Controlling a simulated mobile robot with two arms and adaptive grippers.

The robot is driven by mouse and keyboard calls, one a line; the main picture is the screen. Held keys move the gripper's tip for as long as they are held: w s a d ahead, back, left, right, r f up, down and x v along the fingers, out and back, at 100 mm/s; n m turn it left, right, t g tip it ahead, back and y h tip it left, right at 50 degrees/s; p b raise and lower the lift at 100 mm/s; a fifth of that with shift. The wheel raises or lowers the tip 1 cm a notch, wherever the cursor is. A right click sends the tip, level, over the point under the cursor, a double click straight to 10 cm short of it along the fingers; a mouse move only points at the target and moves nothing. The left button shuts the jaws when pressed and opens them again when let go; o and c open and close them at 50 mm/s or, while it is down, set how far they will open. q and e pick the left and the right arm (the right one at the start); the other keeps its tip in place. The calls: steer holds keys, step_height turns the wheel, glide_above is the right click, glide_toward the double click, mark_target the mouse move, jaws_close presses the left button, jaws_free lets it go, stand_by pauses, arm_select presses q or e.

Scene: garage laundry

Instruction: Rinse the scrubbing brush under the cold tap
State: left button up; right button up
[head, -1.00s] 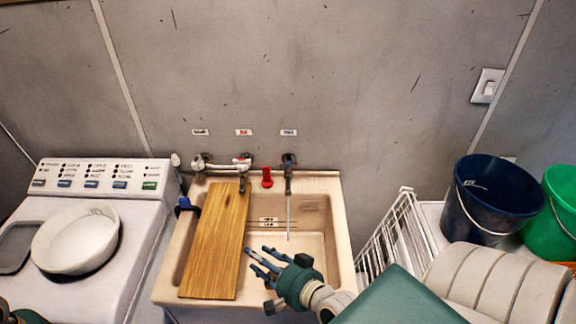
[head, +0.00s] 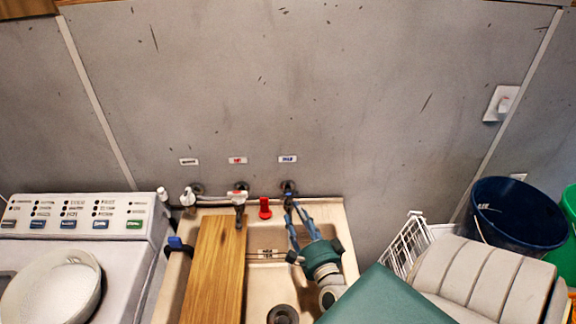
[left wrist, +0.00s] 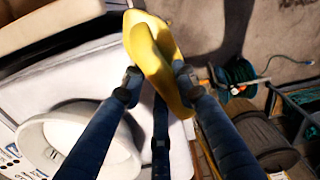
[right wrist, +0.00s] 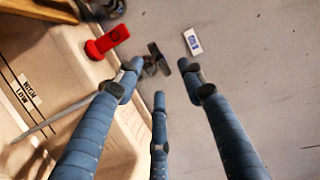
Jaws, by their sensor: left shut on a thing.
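The cold tap (head: 289,189) is on the wall under a blue-marked label (head: 288,159). My right gripper (head: 296,208) is in front of it, fingers spread; in the right wrist view, the dark tap lever (right wrist: 158,60) shows just beyond the fingertips, and I cannot tell if they touch it. A thin pale line (right wrist: 60,118) like running water shows at left there. My left gripper (left wrist: 158,82) is out of the head view. In the left wrist view it is shut on a yellow object, apparently the scrubbing brush (left wrist: 152,45); no bristles show.
A wooden board (head: 215,270) covers the left of the sink (head: 345,255). The drain (head: 283,314) shows at its bottom. A washer with a white basin (head: 55,285) stands left. A white rack (head: 405,243) and blue bucket (head: 510,215) stand right. A red handle (head: 265,208) is between taps.

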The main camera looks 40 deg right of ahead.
mark_target(288, 197)
steer(key=x, duration=0.2)
steer(key=f+x, duration=0.1)
steer(key=x, duration=0.5)
steer(key=shift+d+f+b, duration=0.15)
steer(key=shift+b, duration=0.25)
steer(key=shift+w+d, duration=0.1)
steer(key=shift+w, duration=0.15)
steer(key=shift+w+r, duration=0.1)
steer(key=shift+r, duration=0.3)
steer(key=shift+f, duration=0.15)
steer(key=shift+c, duration=0.2)
steer(key=shift+w, duration=0.1)
jaws_close()
